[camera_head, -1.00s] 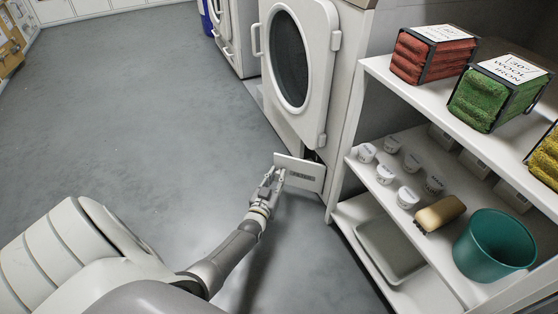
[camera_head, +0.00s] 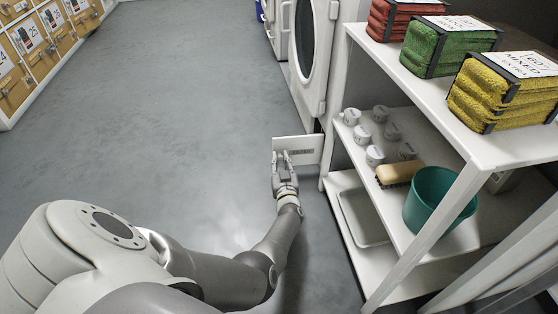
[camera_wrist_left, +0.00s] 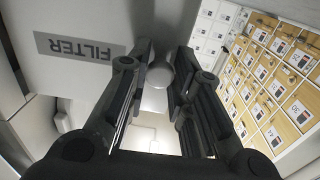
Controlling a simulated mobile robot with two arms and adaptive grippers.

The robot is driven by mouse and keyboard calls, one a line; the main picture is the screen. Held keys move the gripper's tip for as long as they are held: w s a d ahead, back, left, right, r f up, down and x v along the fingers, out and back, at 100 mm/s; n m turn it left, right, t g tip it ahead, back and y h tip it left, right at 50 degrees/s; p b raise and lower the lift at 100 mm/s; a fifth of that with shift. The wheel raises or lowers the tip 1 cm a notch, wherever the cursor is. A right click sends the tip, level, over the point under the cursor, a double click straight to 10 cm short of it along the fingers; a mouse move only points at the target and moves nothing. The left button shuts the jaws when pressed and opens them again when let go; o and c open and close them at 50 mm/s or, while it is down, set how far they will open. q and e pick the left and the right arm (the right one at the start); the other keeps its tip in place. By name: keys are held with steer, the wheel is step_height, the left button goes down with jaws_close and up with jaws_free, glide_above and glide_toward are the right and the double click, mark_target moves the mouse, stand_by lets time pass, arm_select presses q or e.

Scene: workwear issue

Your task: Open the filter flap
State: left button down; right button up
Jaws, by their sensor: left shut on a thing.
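The filter flap (camera_head: 305,148) is a white panel with a grey label, low on the front of the white machine. It stands swung out from the machine. In the left wrist view its label reads FILTER upside down on the panel (camera_wrist_left: 60,75). My left gripper (camera_head: 281,158) is at the left end of the flap. In the left wrist view its fingers (camera_wrist_left: 160,85) are shut about a small round pale knob (camera_wrist_left: 160,74). The opening behind the flap is hidden. My right gripper is not in view.
The machine's round door (camera_head: 312,50) stands above the flap. A white shelf (camera_head: 465,145) with folded cloths, white tubs, a brush and a green bucket (camera_head: 432,200) stands close on the right. Lockers (camera_head: 45,45) line the far left. The grey floor at left is free.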

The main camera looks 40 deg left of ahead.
arm_select(q)
steer(key=shift+s+d, duration=0.1)
steer(key=shift+d, duration=0.1)
stand_by(0.3)
steer(key=c, duration=1.3)
jaws_free()
steer(key=shift+o, duration=0.2)
